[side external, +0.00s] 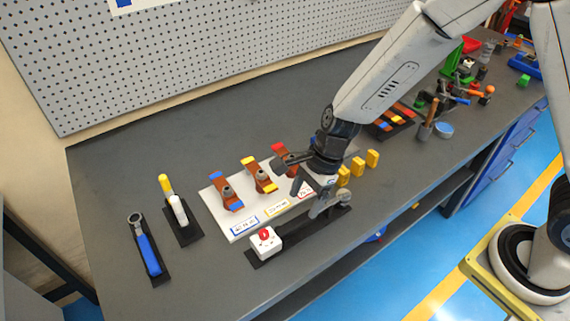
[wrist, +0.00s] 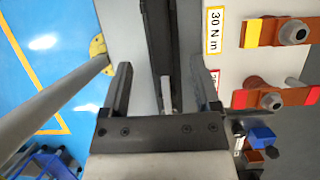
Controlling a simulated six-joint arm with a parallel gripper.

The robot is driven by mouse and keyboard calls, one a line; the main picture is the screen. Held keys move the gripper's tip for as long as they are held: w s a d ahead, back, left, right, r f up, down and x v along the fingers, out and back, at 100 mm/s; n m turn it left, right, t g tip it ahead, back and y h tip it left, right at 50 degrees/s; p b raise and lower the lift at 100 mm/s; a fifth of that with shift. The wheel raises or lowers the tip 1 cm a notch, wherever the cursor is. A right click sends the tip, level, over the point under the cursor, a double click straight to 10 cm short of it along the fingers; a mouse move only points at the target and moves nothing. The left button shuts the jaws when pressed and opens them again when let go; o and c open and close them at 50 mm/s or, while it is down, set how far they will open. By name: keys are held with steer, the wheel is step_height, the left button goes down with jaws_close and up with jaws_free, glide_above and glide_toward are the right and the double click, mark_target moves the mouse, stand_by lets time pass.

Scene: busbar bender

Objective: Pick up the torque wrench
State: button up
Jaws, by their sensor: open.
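My gripper (side external: 320,196) is open and points down over the right part of a long black strip (side external: 290,241) at the bench's front edge. In the wrist view its two fingers (wrist: 166,85) stand apart on either side of that strip, with a slim grey metal piece (wrist: 166,95) between them. I cannot tell whether this piece is part of the torque wrench or whether the fingers touch it. A blue-handled tool with a grey ring head (side external: 147,254) lies on a black mat at the far left, away from my gripper.
A white box with a red knob (side external: 264,241) stands at the strip's left end. A white board (side external: 214,204) behind the strip holds copper-coloured pieces and torque labels. A yellow-and-white tool (side external: 174,201) lies left of it. Yellow blocks (side external: 358,166) stand to the right.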

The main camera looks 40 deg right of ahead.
mark_target(295, 222)
steer(key=shift+x, duration=1.25)
steer(key=shift+x, duration=2.5)
steer(key=shift+f, duration=0.3)
jaws_close()
